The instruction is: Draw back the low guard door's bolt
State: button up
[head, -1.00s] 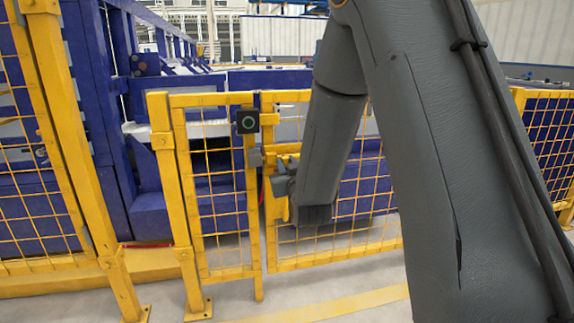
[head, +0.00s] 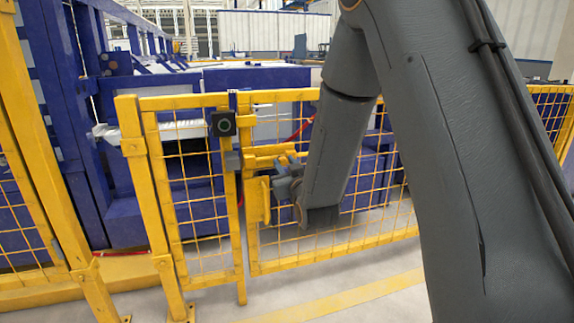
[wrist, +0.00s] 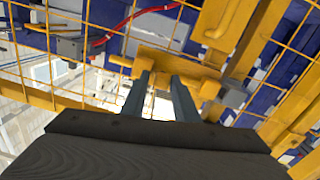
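The low guard door (head: 330,255) is a yellow mesh panel standing closed beside a fixed mesh panel. Its yellow bolt (head: 270,149) lies across the door's upper left part. A grey block (head: 233,160) sits on the post at the bolt's left end. In the wrist view the bolt (wrist: 180,67) crosses just beyond my fingertips, and the grey block (wrist: 232,92) is to its right. My gripper (wrist: 161,78) is open, its two fingers apart, at the bolt. I cannot tell whether they touch it. My arm hides part of the door in the head view.
A yellow pull handle (head: 258,200) is on the door below the bolt. Blue machinery (head: 255,80) stands behind the fence. Clear floor (head: 345,308) lies in front.

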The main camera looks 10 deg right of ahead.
jog(key=shift+o, duration=1.3)
jog(key=shift+d, duration=0.2)
jog(key=shift+a, duration=0.1)
jog(key=shift+s, duration=0.15)
jog(key=s+p, duration=0.2)
jog(key=s, duration=0.5)
jog(key=shift+s+d, duration=0.2)
jog(key=shift+d, duration=0.25)
